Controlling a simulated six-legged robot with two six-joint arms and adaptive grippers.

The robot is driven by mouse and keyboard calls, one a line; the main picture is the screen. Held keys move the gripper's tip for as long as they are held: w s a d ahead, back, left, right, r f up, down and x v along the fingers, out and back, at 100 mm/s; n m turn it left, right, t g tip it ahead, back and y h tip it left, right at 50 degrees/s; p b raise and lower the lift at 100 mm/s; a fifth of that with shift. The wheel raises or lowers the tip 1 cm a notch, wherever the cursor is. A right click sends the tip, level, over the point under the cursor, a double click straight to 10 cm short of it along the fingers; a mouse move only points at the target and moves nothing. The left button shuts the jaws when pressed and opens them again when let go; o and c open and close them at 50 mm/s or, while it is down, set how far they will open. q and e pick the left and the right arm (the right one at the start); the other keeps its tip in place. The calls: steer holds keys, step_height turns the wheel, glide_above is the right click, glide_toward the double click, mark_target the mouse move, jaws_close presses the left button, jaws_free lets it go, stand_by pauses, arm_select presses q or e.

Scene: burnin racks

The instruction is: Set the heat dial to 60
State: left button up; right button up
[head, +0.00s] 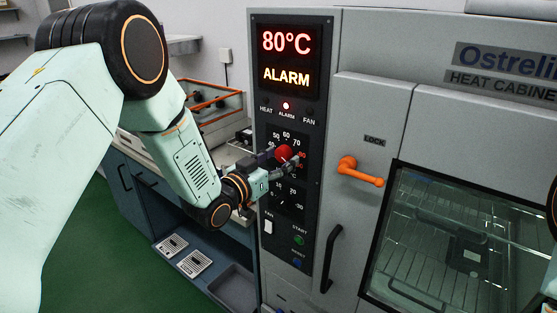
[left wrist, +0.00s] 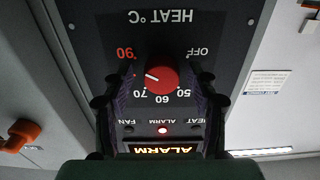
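The red heat dial (head: 284,153) sits on the black control panel of the heat cabinet. In the left wrist view, upside down, the dial (left wrist: 160,78) has a white pointer line turned toward the gap between 70 and 90, where 80 belongs. The panel display (head: 286,58) reads 80°C and ALARM, and a red alarm lamp (head: 286,106) is lit. My left gripper (head: 279,163) is at the dial. Its fingers are open, one on each side of the dial, with a gap visible to each. My right gripper is not in view.
An orange door lever (head: 361,171) and the glass door (head: 460,240) are right of the panel. Below the dial are a white fan switch (head: 268,227), a green start button (head: 299,240) and a black handle (head: 331,258). A blue bench (head: 140,185) stands left.

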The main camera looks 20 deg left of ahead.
arm_select(q)
steer(key=shift+s+a+r, duration=0.15)
steer(key=shift+s+a, duration=0.1)
steer(key=shift+s, duration=0.1)
steer(key=c, duration=0.4)
steer(key=shift+d, duration=0.1)
steer(key=c, duration=0.6)
steer(key=shift+c, duration=0.2)
